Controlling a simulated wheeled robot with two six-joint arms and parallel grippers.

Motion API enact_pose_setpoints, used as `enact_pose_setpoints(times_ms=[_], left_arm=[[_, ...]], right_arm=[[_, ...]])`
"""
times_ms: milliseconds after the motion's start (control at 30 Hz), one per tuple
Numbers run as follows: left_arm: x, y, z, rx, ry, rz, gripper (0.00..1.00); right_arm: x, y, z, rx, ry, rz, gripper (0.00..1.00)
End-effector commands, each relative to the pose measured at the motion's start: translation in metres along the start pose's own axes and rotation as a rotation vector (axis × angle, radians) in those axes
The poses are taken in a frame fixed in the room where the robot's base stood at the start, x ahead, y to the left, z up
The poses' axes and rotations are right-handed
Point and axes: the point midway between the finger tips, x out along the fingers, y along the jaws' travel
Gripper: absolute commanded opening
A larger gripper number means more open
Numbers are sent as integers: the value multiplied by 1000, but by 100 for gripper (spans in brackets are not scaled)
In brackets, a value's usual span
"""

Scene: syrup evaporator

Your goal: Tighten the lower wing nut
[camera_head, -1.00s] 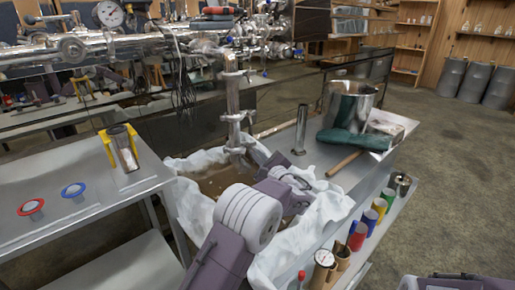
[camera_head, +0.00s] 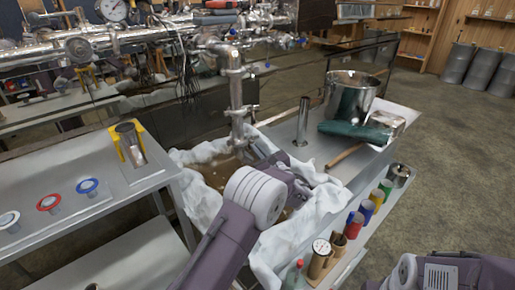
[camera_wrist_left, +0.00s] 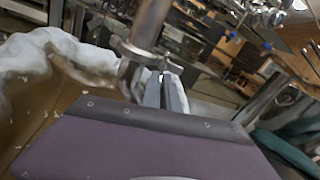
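A steel vertical pipe (camera_head: 236,95) hangs from the evaporator piping, with an upper clamp (camera_head: 242,110) and a lower clamp (camera_head: 238,141) near its bottom end. The lower wing nut is too small to make out in the head view. My left gripper (camera_head: 257,150) reaches up to the lower clamp from the right. In the left wrist view the two grey fingers (camera_wrist_left: 164,90) stand close together, right at a clamp (camera_wrist_left: 137,52) on the pipe (camera_wrist_left: 151,22). A small bright piece shows by their tips; I cannot tell whether they hold it. My right gripper is out of view.
White cloth (camera_head: 300,225) drapes around the basin below the pipe. On the right bench stand a metal tube (camera_head: 302,122), a steel pot (camera_head: 350,100) and a green cloth (camera_head: 355,131). A left table (camera_head: 110,205) holds coloured rings and a yellow-handled holder (camera_head: 130,145).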

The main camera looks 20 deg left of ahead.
Motion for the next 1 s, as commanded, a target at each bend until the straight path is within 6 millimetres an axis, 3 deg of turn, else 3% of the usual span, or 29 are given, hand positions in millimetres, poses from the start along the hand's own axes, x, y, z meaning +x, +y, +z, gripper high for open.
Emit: enact_pose_setpoints(times_ms=[300,400,733,1000], left_arm=[[0,0,1,0,-1,0,0],[0,0,1,-1,-1,0,26],[-2,-1,1,0,0,-1,26],[-56,-2,2,2,1,-5,26]], right_arm=[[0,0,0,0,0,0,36],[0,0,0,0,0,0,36],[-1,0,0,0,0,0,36],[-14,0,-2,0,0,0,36]])
